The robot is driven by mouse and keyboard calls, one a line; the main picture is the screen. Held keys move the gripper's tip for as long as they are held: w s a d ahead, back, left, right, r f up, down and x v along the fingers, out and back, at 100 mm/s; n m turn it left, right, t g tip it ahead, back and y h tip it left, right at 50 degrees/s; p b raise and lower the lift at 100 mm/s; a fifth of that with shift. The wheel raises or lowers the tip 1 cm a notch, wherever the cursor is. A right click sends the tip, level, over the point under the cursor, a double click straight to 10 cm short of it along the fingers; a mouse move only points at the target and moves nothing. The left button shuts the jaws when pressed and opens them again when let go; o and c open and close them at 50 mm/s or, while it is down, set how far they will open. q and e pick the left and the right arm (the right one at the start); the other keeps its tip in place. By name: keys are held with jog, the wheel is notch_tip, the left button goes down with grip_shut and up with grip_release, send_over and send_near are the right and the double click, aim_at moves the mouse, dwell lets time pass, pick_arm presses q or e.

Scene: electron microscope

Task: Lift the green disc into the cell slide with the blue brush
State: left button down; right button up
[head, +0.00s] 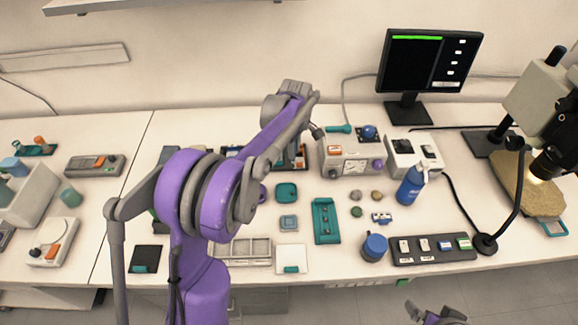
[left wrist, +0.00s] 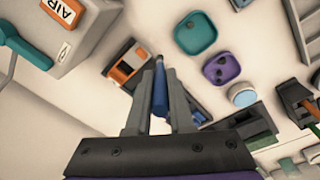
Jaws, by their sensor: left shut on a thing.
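My left gripper (left wrist: 160,72) is shut on a slim blue handle, the blue brush (left wrist: 160,95), in the left wrist view. In the head view my left arm reaches over the back middle of the bench and hides the fingertips and brush. A small green disc (head: 357,211) lies on the bench right of the teal tray (head: 326,234), apart from my left gripper. A small blue and white piece (head: 382,218) lies right of the disc; I cannot tell if it is the cell slide. My right gripper (head: 436,314) is cut off at the bottom edge.
Two brownish discs (head: 376,196) lie behind the green one. A blue bottle (head: 411,185) and blue jar (head: 375,248) stand to its right. A control box (head: 350,157) stands behind. The microscope (head: 535,100) and black lamp (head: 486,243) stand at the right.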

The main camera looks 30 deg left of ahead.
pick_arm(q)
jog(key=w+a+t, duration=0.1)
jog(key=w+a, duration=0.1)
jog(key=w, duration=0.6)
jog(key=shift+w+a+r+y, duration=0.25)
jog(key=shift+w+r+y, duration=0.05)
jog(key=shift+w+r, duration=0.1)
jog(key=shift+f, duration=0.15)
jog(key=shift+f+b, duration=0.85)
jog(key=shift+f, duration=1)
jog(key=shift+f+b, duration=0.6)
jog(key=shift+f, duration=0.65)
jog(key=shift+r, duration=0.1)
notch_tip(320, 180, up, 6)
jog(key=p, duration=0.3)
dwell(0.9)
dwell(0.5)
